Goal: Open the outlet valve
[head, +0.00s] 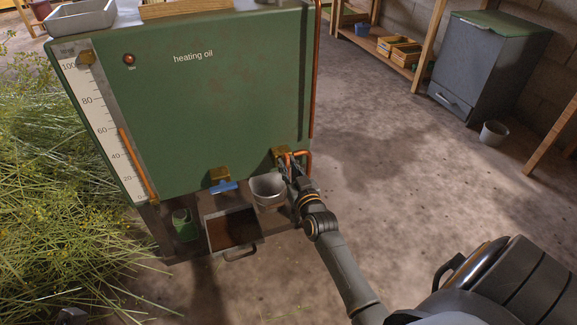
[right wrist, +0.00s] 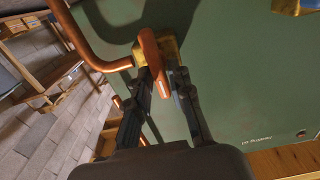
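Two brass valves sit low on the front of the green tank (head: 210,95). One has a blue handle (head: 224,187), left of centre. The other, a brass valve (head: 278,156) at the lower right corner, joins a copper pipe. In the right wrist view its orange lever (right wrist: 150,50) reaches down between my right gripper's fingers. My right gripper (head: 290,168) is at this valve, its fingers closed in on the lever from both sides; it also shows in the right wrist view (right wrist: 166,82). A small dark part at the bottom left edge may be my left gripper (head: 72,316).
A grey pail (head: 268,190) stands below the valves, beside an open drawer (head: 232,230) and a green cup (head: 184,224). Cut herbs (head: 60,190) heap at the left. The floor (head: 380,150) to the right is clear up to a grey cabinet (head: 487,70) and small bucket (head: 494,133).

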